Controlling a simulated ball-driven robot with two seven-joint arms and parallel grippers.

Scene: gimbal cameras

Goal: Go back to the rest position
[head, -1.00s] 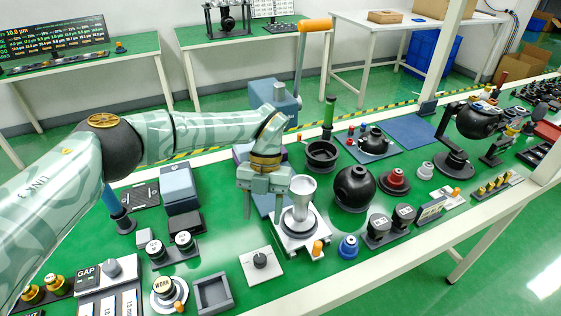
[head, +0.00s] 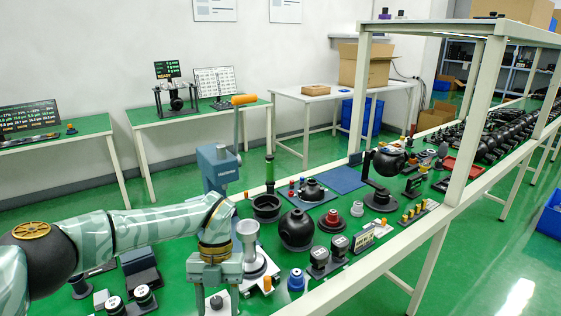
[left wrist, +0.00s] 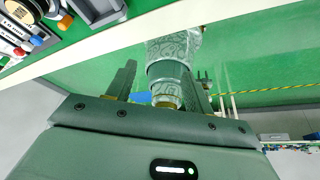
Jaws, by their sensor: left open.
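My left gripper (head: 216,300) is at the lower middle of the head view, its fingers pointing down over the green bench. The fingers are apart with nothing held between them. A grey funnel-shaped cup on a stand (head: 248,236) is just right of and behind the gripper; I cannot tell whether they touch. In the left wrist view the two fingers (left wrist: 165,88) stand apart, with a pale green patterned arm link of mine showing beyond them.
The green bench is crowded: a black ball housing (head: 296,230), a blue lever press (head: 217,165) with an orange handle and a black ball on a stand (head: 389,162). White frame posts (head: 476,120) rise at the right. The floor (head: 490,275) at the lower right is clear.

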